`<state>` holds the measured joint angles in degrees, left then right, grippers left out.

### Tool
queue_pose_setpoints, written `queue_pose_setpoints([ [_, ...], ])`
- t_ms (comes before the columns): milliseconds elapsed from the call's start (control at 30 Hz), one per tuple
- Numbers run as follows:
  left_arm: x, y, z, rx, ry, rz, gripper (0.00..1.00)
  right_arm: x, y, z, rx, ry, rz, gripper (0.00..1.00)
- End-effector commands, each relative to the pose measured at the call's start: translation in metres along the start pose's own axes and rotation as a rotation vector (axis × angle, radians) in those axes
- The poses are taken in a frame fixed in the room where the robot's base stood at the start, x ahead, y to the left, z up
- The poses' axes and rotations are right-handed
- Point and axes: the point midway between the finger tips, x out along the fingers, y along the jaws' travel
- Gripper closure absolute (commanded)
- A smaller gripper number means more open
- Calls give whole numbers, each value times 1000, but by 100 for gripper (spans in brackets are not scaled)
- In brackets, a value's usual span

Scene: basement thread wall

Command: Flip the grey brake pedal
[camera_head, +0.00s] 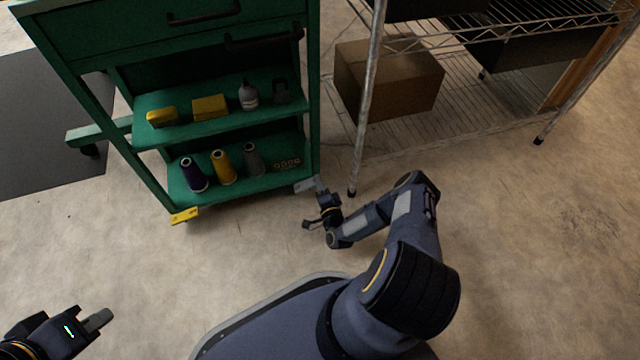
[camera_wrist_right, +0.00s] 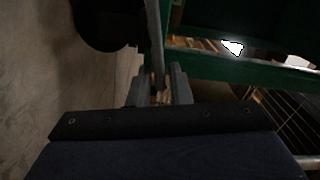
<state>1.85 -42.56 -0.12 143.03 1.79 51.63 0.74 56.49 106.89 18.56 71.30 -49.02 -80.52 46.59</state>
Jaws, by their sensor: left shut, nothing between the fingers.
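The grey brake pedal (camera_head: 305,185) is a small flat plate at the lower right front corner of the green cart (camera_head: 245,198). My right gripper (camera_head: 321,190) is right at the pedal, on its right side. In the right wrist view, a thin grey bar, apparently the pedal edge-on (camera_wrist_right: 155,45), runs down to the gap between my right fingertips (camera_wrist_right: 160,88). A gap shows between these fingers, so they look open around the bar; contact is unclear. My left gripper (camera_head: 99,319) is shut and empty above the floor at the lower left, far from the pedal.
A yellow pedal (camera_head: 184,215) sits at the cart's left front corner. Thread spools (camera_head: 223,167) and small yellow boxes (camera_head: 209,106) stand on the cart shelves. A wire rack (camera_head: 360,120) with a cardboard box (camera_head: 388,82) stands close on the right. The floor in front is clear.

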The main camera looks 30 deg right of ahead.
Motion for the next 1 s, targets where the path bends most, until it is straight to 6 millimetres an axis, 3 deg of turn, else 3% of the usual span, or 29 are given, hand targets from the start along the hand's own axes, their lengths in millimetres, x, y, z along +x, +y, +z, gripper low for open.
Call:
queue_pose_setpoints([
  [133, 0, 0, 0, 0, 0, 0, 100, 0, 0, 0, 0, 0, 0, 100],
  [367, 0, 0, 0, 0, 0, 0, 100, 0, 2, 0, 27, 0, 0, 100],
  [700, 0, 0, 0, 0, 0, 0, 100, -1, 16, 0, 389, 1, 0, 100],
  [1000, 0, 0, 0, 0, 0, 0, 100, -1, 20, 1, 473, 0, 2, 100],
])
